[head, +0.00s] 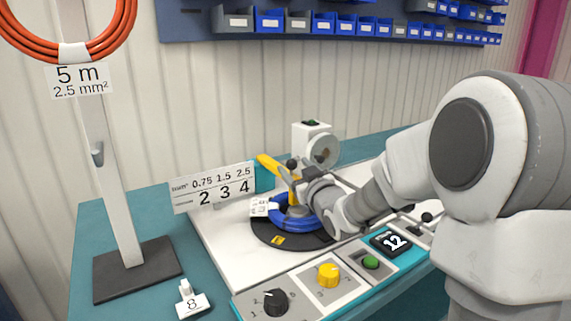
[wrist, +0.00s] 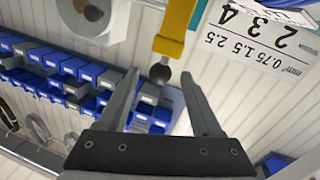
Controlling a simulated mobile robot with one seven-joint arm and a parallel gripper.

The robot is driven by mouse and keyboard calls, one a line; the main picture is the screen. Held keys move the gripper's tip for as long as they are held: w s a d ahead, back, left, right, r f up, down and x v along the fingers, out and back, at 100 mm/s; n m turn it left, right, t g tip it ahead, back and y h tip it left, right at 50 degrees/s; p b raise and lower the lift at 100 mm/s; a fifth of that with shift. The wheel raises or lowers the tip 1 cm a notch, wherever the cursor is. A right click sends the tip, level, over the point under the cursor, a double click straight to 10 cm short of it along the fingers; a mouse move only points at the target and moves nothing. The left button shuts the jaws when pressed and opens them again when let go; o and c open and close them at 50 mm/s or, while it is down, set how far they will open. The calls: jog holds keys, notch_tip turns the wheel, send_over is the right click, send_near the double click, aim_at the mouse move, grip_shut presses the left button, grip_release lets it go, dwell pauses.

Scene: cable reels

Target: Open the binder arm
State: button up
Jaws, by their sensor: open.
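The yellow binder arm (head: 268,165) rises above a coil of blue cable (head: 291,219) on a round black reel plate (head: 262,237). In the wrist view the yellow arm (wrist: 177,30) ends in a dark ball knob (wrist: 160,74). My gripper (wrist: 161,76) is open, and the knob appears between its two fingertips, with a gap on each side. I cannot tell whether the knob is deep enough to lie between them. In the head view my gripper (head: 300,183) is over the reel, and my wrist partly hides the blue coil.
A numbered sign (head: 213,187) stands left of the reel. A white device with a round wheel (head: 323,151) stands behind. A control panel with a black knob (head: 276,302), a yellow knob (head: 328,275) and a green button (head: 370,262) lines the front. A post (head: 110,160) stands left.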

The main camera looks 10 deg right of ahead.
aim_at(287, 170)
jog(key=shift+w+a+b, duration=0.15)
jog(key=shift+w+a, duration=0.05)
jog(key=shift+w, duration=0.75)
jog(key=shift+w+a+b, duration=0.1)
jog(key=shift+w+a, duration=0.1)
jog(key=shift+w, duration=0.8)
jog(key=shift+w+a+b, duration=0.15)
jog(key=shift+w+a, duration=0.05)
jog(key=shift+w, duration=0.75)
grip_shut()
